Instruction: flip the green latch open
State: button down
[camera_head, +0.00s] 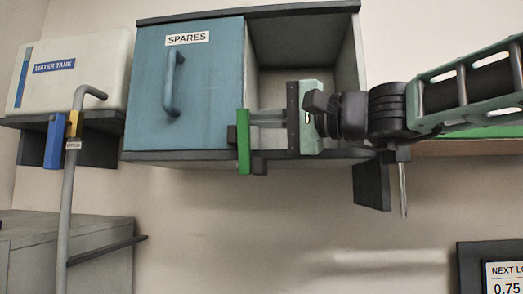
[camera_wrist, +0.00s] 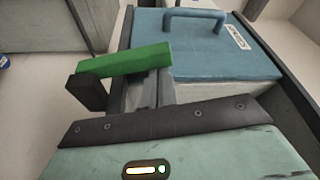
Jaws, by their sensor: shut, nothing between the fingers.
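The green latch (camera_head: 243,141) is a flat bar that hangs upright at the lower right edge of the blue SPARES door (camera_head: 200,90). A dark block sits beside it. In the wrist view the latch (camera_wrist: 125,60) crosses just beyond my fingertips, with a dark block (camera_wrist: 87,92) at its left end. My gripper (camera_head: 257,118) reaches in from the right, in front of the cabinet's open side. Its fingers are shut and empty, with tips close to the latch's right side. They also show in the wrist view (camera_wrist: 150,92). I cannot tell whether they touch the latch.
The cabinet's open compartment (camera_head: 290,70) is behind my gripper. A grey pipe (camera_head: 67,190) with blue and yellow parts stands left, below the white WATER TANK (camera_head: 75,75). A grey cabinet (camera_head: 60,250) is lower left, and a display (camera_head: 500,275) lower right. The space below the SPARES cabinet is clear.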

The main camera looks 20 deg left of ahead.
jog(key=n+b, duration=0.1)
jog(key=b, duration=0.1)
jog(key=s+f+n+b, duration=0.1)
jog(key=b, duration=0.2)
jog(key=s+n+y+b, duration=0.1)
jog(key=b, duration=0.2)
jog(key=shift+d+f+g, duration=0.25)
jog(key=shift+f+g, duration=0.05)
jog(key=s+d+f+n+g+y+b, duration=0.1)
jog(key=s+f+n+g+b, duration=0.4)
jog(key=n+b, duration=0.9)
jog(key=shift+s+f+n+g+b, duration=0.2)
jog(key=shift+n+g+b, duration=0.25)
jog(key=shift+b, duration=1.6)
jog(key=shift+d+f, duration=0.1)
jog(key=shift+f, duration=0.1)
